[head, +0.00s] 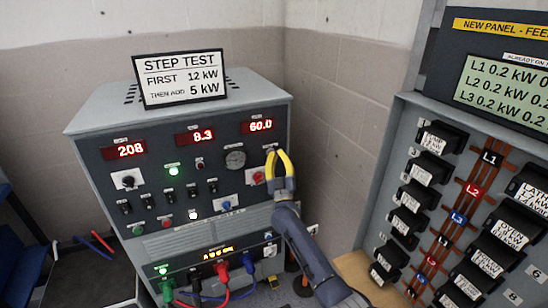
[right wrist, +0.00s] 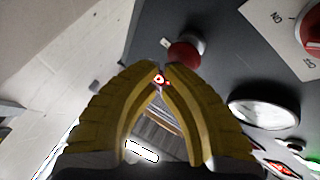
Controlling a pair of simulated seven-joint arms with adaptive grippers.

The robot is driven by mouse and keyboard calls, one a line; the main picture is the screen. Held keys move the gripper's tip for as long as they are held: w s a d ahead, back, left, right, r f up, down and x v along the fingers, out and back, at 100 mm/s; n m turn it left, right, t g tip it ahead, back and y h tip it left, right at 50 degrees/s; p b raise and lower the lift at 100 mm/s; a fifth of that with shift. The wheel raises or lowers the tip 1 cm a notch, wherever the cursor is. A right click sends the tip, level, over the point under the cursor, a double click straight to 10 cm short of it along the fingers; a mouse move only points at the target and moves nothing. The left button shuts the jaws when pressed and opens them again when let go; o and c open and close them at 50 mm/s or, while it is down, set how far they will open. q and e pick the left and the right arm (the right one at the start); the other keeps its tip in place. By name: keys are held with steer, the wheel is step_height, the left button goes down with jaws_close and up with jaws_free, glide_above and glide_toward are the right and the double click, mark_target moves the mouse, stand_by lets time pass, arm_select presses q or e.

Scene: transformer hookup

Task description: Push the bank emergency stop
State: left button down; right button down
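The grey load bank (head: 180,245) has lit red displays, switches, a gauge and a red rotary switch (head: 257,178) on a white plate. My right gripper (head: 279,153), with yellow fingers, is raised in front of the bank's upper right front. In the right wrist view, its fingertips (right wrist: 161,72) come together with nothing held between them. A red mushroom button (right wrist: 185,52), which looks like the emergency stop, is just beyond the tips. I cannot tell whether they touch it. In the head view the fingers seem to hide this button. My left gripper is out of view.
A step test sign (head: 180,79) stands on top of the bank. Coloured cable plugs (head: 221,271) stick out low on its front. An open breaker panel (head: 400,140) stands at the right. Bare wall is behind the bank.

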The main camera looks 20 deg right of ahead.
steer(key=shift+w, duration=0.15)
steer(key=shift+s, duration=0.9)
steer(key=s, duration=0.6)
stand_by(0.7)
steer(key=shift+d, duration=0.1)
stand_by(2.2)
